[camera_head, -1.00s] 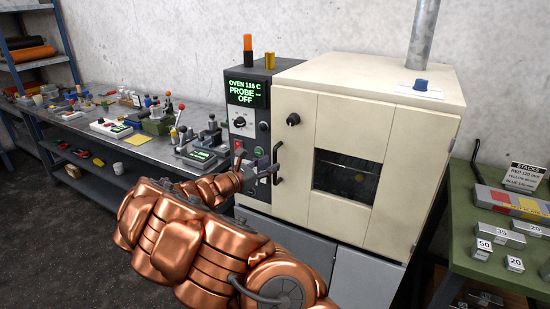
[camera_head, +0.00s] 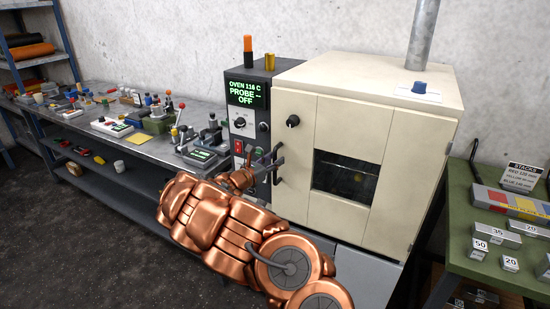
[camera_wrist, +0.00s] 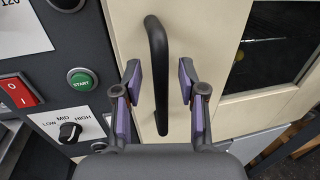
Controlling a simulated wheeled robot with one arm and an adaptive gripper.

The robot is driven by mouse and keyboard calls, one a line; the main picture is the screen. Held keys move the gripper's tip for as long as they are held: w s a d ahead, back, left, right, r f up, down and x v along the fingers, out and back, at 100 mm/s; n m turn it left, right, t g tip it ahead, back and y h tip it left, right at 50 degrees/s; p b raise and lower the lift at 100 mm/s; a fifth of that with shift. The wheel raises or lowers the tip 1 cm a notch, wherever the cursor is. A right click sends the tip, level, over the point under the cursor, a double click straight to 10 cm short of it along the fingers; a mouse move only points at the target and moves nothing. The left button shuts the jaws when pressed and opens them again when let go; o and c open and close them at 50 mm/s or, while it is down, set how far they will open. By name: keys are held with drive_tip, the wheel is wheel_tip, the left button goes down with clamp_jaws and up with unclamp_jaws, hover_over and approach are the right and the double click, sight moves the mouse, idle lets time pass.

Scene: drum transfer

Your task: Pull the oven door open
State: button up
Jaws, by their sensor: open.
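The cream oven door (camera_head: 300,165) is closed, with a dark window (camera_head: 345,175) in it. Its black vertical handle (camera_head: 279,164) is near the door's left edge. In the wrist view the handle (camera_wrist: 157,75) runs upright between the fingers of my gripper (camera_wrist: 160,82). The two fingers, with purple pads, stand apart on either side of it, with a gap on both sides. In the head view my gripper (camera_head: 265,165) is at the handle, at the end of my copper arm. Exact contact is hard to tell there.
The control panel (camera_head: 248,110) left of the door reads 116 C, probe off. The wrist view shows a green START button (camera_wrist: 82,79), a red switch (camera_wrist: 17,92) and a knob (camera_wrist: 70,131) beside my gripper. A workbench (camera_head: 150,148) stands left, a green table (camera_head: 470,220) right.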

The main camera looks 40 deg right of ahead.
drive_tip(key=shift+d, duration=0.45)
drive_tip(key=shift+c, duration=0.3)
clamp_jaws()
